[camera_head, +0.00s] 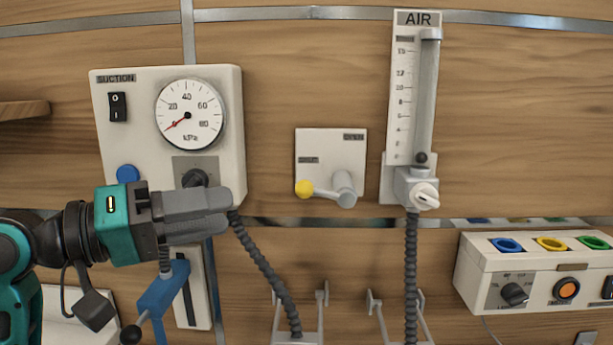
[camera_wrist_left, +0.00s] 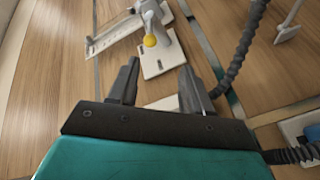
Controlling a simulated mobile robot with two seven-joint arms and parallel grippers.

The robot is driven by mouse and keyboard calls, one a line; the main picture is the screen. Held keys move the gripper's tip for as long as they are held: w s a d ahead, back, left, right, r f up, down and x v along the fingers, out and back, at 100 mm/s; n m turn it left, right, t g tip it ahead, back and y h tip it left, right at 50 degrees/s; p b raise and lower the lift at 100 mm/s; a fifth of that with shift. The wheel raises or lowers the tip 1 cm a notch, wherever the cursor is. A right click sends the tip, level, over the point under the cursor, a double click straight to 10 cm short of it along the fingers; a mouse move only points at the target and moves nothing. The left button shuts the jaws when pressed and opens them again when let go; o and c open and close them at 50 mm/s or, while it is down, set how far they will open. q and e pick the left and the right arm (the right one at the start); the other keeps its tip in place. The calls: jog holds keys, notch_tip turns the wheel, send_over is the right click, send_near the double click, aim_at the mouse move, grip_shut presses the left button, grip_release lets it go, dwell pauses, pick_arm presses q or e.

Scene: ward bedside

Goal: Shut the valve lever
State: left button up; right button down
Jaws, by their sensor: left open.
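The valve is a white square plate (camera_head: 330,150) on the wood wall, marked OPEN at upper right, with a smaller mark at left that seems to read SHUT. Its grey lever (camera_head: 325,193) runs left from a round pivot to a yellow knob (camera_head: 304,188), below the left mark. My left gripper (camera_head: 229,210) is left of the knob, apart from it, fingers pointing right. In the left wrist view the yellow knob (camera_wrist_left: 150,40) and plate (camera_wrist_left: 160,62) lie beyond the open, empty fingers (camera_wrist_left: 159,66). My right gripper is not in view.
A suction box (camera_head: 230,130) with a gauge is behind and above my left gripper; its dark hose (camera_head: 262,265) hangs close by. The AIR flowmeter (camera_head: 402,90) and its hose stand right of the valve. A control box (camera_head: 475,275) is at lower right. Wall around the valve is bare.

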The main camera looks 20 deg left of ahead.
aim_at(296, 190)
pick_arm(q)
jog(key=shift+h, duration=0.3)
jog(key=x, duration=0.4)
jog(key=p+x, duration=0.1)
jog(key=x, duration=0.3)
jog(key=r+p+x, duration=0.1)
jog(key=x, duration=0.3)
jog(key=shift+d, duration=0.45)
